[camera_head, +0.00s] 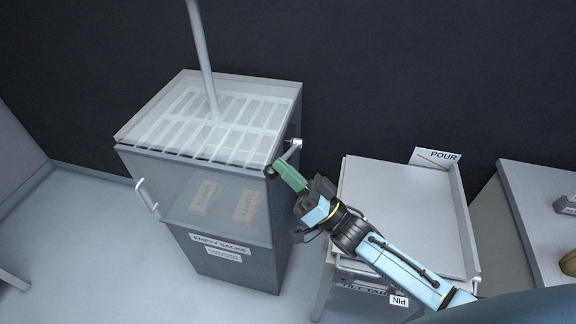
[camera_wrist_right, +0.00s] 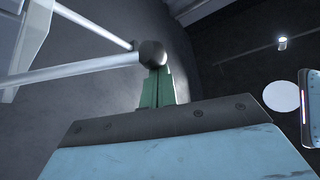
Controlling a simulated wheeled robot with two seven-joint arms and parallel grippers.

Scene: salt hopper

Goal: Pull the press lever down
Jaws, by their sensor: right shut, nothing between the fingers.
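The lever I take for the press lever (camera_head: 285,157) is a short grey arm on the right side of the grey hopper cabinet (camera_head: 235,262), with a dark round knob (camera_head: 270,172) at its lower end. In the right wrist view the knob (camera_wrist_right: 152,53) sits on a pale rod (camera_wrist_right: 85,70). My right gripper (camera_head: 283,169) has green fingers, shut and empty, with the tips close beside the knob. In the right wrist view the shut fingers (camera_wrist_right: 157,88) point at the knob, which overlaps their tips; I cannot tell whether they touch. My left gripper is not in view.
The cabinet has a clear front with a handle (camera_head: 146,195) and a slatted grate (camera_head: 215,124) under a pale pole (camera_head: 203,58). A tilt table (camera_head: 395,205) with a POUR sign (camera_head: 436,156) stands right, partly behind my arm. A grey counter (camera_head: 530,215) stands far right.

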